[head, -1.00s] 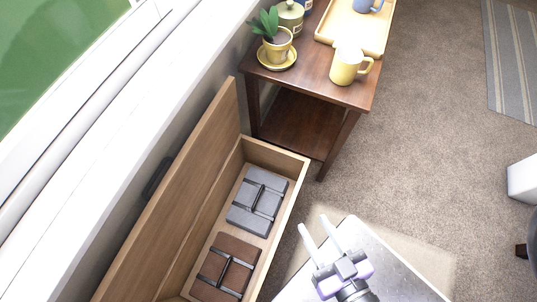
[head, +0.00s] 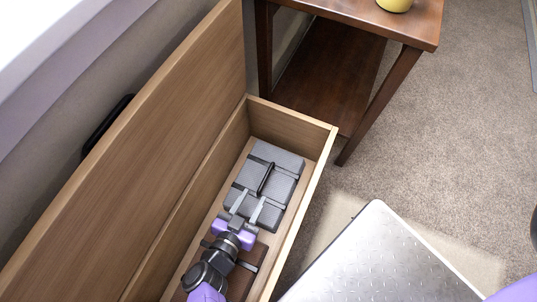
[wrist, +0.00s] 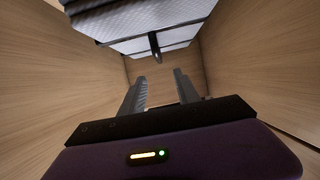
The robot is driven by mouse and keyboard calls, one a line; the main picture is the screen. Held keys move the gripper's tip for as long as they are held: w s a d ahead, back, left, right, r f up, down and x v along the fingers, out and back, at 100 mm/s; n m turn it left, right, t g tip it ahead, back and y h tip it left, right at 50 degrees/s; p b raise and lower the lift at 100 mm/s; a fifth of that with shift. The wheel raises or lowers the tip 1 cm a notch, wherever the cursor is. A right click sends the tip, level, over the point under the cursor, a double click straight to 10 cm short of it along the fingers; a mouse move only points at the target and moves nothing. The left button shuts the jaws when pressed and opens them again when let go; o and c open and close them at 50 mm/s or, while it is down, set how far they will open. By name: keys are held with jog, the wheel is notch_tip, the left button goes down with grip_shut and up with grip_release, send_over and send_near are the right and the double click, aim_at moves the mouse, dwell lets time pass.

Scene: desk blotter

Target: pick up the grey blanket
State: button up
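The grey blanket (head: 268,178) is a folded bundle with black straps and a black handle, lying in the open wooden chest. In the wrist view the blanket (wrist: 145,22) fills the top, with its dark handle hanging toward the middle. My gripper (head: 247,208) is inside the chest, at the blanket's near end, with its two fingers apart. In the wrist view my gripper (wrist: 160,90) shows open fingers with nothing between them. In the head view the fingers overlap the blanket's near edge; whether they touch it I cannot tell.
A brown strapped bundle (head: 248,262) lies in the chest, partly hidden under my arm. The chest's raised lid (head: 150,140) stands on the left, its front wall (head: 305,205) on the right. A dark wooden side table (head: 335,75) stands just beyond the chest.

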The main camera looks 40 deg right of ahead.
aim_at(264, 181)
jog(key=shift+w+d+f+b, duration=0.15)
jog(key=shift+w+d+f, duration=0.1)
jog(key=shift+f, duration=0.2)
jog(key=shift+w+d+f+b, duration=0.15)
jog(key=shift+w+d+f, duration=0.05)
jog(key=shift+f, duration=0.2)
jog(key=b+x, duration=0.1)
jog(key=x, duration=0.2)
jog(key=b+x, duration=0.2)
jog(key=x, duration=0.2)
jog(key=shift+s+d+f+b, duration=0.1)
jog(key=shift+d+f+b, duration=0.1)
jog(key=shift+d+b, duration=0.15)
grip_shut()
dwell(0.4)
